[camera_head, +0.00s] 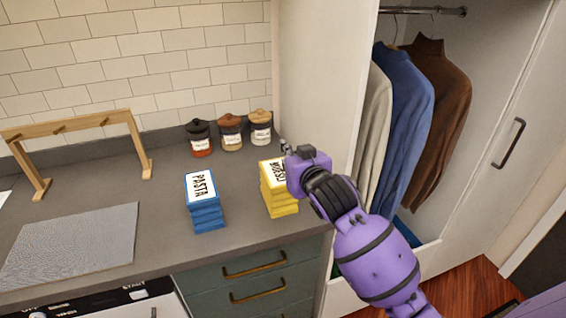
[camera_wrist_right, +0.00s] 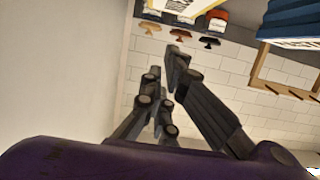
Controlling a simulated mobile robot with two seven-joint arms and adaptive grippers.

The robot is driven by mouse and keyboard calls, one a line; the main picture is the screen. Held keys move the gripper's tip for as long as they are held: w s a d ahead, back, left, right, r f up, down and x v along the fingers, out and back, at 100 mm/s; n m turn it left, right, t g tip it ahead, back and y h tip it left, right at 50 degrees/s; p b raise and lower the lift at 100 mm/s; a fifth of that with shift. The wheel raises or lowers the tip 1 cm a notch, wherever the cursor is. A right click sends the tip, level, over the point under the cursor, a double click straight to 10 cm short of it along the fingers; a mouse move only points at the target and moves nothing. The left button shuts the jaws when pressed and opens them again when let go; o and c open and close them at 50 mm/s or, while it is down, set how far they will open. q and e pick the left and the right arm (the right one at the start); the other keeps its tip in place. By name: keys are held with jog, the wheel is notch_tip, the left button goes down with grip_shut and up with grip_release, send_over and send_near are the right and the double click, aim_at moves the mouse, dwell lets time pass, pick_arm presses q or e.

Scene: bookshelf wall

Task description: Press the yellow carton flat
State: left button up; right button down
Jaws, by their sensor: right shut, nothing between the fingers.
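The yellow carton (camera_head: 281,203) stands upright on the grey counter, with ridged, folded-looking sides and a white top bearing dark lettering. My right gripper (camera_head: 287,148) is shut and empty, just above and behind the carton's right side. It covers part of the carton's top; I cannot tell whether it touches. In the right wrist view the carton's pale top and yellow edge (camera_wrist_right: 205,6) show at the upper edge, beyond the shut fingers (camera_wrist_right: 174,62). My left gripper is not in view.
A blue PASTA carton (camera_head: 206,214) stands to the left on the counter (camera_head: 160,215). Several lidded jars (camera_head: 230,135) stand behind, by the tiled wall. A wooden rack (camera_head: 75,125) and grey mat (camera_head: 75,245) are at left. A white wardrobe panel (camera_head: 315,90) rises close right.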

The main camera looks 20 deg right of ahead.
aim_at(283, 176)
jog(key=x, duration=0.4)
notch_tip(283, 176, down, 3)
jog(key=shift+w+r, duration=0.15)
jog(key=shift+r, duration=0.05)
jog(key=shift+f, duration=0.8)
